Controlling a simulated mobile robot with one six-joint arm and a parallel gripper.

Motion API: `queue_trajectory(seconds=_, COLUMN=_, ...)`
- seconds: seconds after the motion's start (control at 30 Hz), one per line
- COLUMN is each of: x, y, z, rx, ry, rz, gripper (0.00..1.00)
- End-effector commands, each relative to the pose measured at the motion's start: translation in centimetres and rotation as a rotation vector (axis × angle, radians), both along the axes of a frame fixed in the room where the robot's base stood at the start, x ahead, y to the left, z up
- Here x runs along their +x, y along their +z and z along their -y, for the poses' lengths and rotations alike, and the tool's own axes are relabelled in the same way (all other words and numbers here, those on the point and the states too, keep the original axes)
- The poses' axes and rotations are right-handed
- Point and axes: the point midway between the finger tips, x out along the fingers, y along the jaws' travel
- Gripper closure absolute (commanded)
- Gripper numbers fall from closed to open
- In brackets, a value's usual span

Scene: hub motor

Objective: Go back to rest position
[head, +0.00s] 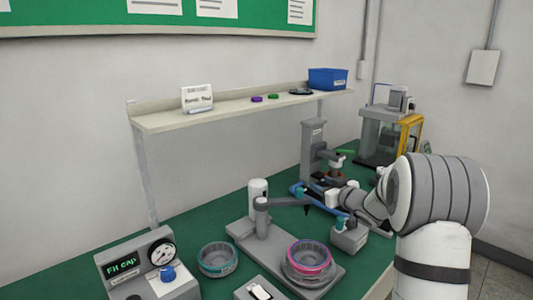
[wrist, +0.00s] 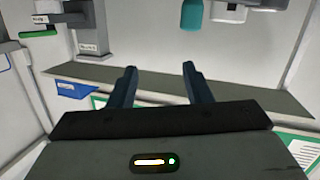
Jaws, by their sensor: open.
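My gripper (wrist: 157,68) shows in the wrist view with its two dark blue fingers spread wide. Nothing is between them. In the head view my arm reaches in from the right over the green bench (head: 218,232). Its end is among the machines in the middle right, partly hidden by my own links, and the fingers are hard to make out there.
A press-like stand (head: 312,150) is close to my arm's end. A grey fixture holds a pink-ringed hub (head: 308,257); a teal-ringed hub (head: 217,259) sits left of it, near a gauge box (head: 150,268). A shelf (head: 230,112) carries a blue bin (head: 327,79). A yellow-framed cabinet (head: 410,133) stands behind.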

Motion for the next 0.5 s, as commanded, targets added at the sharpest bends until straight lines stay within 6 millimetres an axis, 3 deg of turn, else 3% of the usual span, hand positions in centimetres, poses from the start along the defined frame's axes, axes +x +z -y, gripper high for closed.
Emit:
queue_trajectory(seconds=0.1, x=-2.0, y=2.2, z=0.6, rx=-0.058, ry=-0.153, rz=-0.058, gripper=0.55)
queue_trajectory(seconds=0.27, x=-6.1, y=3.4, z=1.5, rx=-0.117, ry=-0.335, rz=-0.183, gripper=0.55)
queue_trajectory(seconds=0.5, x=-15.5, y=2.8, z=1.6, rx=-0.167, ry=-0.524, rz=-0.447, gripper=0.55)
